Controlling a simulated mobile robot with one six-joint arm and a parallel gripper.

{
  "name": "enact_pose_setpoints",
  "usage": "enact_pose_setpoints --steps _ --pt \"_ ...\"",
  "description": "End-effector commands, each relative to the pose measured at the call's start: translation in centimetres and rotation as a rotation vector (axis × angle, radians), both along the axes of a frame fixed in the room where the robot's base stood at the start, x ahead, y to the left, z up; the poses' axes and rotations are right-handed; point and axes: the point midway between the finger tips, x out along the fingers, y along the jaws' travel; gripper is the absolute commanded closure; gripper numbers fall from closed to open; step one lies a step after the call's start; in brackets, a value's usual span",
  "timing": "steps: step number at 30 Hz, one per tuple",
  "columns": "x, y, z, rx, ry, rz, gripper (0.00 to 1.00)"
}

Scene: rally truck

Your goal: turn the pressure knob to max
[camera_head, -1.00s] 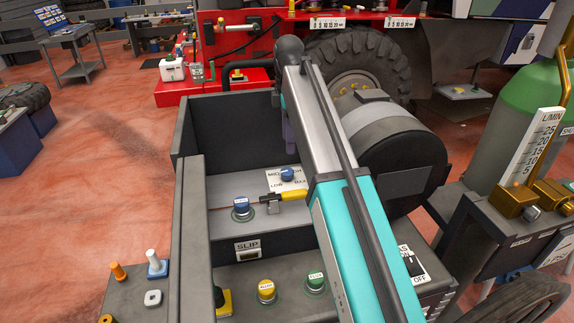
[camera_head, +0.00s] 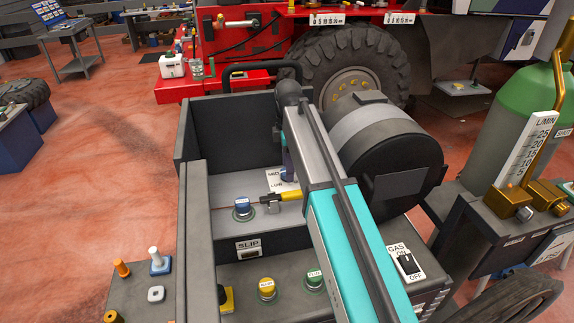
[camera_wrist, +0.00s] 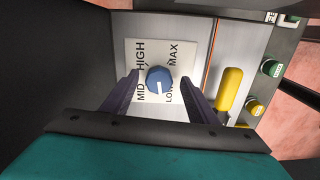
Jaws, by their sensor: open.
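The blue knob (camera_wrist: 159,80) sits on a white plate (camera_wrist: 140,58) marked MID, HIGH, LOW and MAX in the wrist view. A white mark on the knob points towards the lower edge of that view, away from MAX. My gripper (camera_wrist: 160,78) is open, with one dark finger on each side of the knob; I cannot tell whether they touch it. In the head view the knob is hidden behind my gripper (camera_head: 287,163), and only part of the plate (camera_head: 279,186) shows.
A yellow-handled lever (camera_head: 289,196) lies close beside the plate. Another blue knob (camera_head: 242,206) is to its left. Yellow (camera_head: 267,288) and green (camera_head: 313,279) buttons sit in front. The dark box wall (camera_head: 236,135) rises behind, and a black drum (camera_head: 388,160) stands on the right.

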Motion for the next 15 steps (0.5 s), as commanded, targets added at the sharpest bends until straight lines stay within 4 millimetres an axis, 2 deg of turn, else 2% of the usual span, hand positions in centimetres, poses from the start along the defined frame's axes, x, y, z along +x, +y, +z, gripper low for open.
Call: enact_pose_setpoints --steps 11,12,15 --pt "0.0 0.04 -0.43 0.0 0.0 0.001 0.47" --pt "-0.01 0.05 -0.43 0.0 0.0 0.001 0.48" --pt "-0.01 0.05 -0.42 0.0 0.0 0.001 0.65"
